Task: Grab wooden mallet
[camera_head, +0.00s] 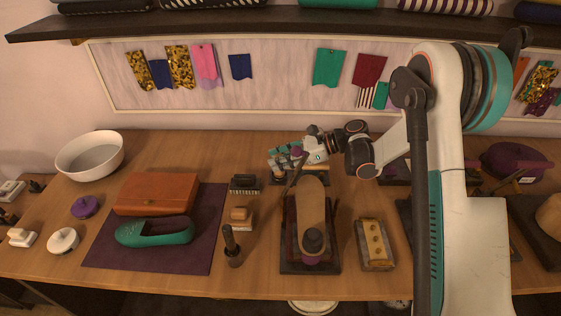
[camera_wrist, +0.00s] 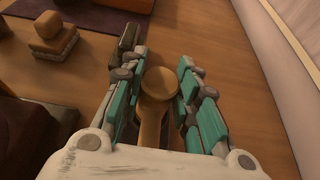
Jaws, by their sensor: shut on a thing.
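The wooden mallet (camera_wrist: 158,88) shows in the wrist view as a light-brown piece with a rounded end, between the teal finger pads. My gripper (camera_wrist: 157,100) is shut on it, with the pads on either side. In the head view my gripper (camera_head: 287,158) is at the back middle of the workbench, behind the shoe last. The fingers cover most of the mallet there. I cannot tell whether it touches the bench.
A shoe last (camera_head: 312,205) on a dark base stands just in front of my gripper. A brush (camera_head: 244,184) and a wooden block (camera_head: 240,216) are to the left. A teal shoe (camera_head: 155,232) lies on a purple mat (camera_head: 205,245). Bare bench (camera_head: 215,150) lies left of my gripper.

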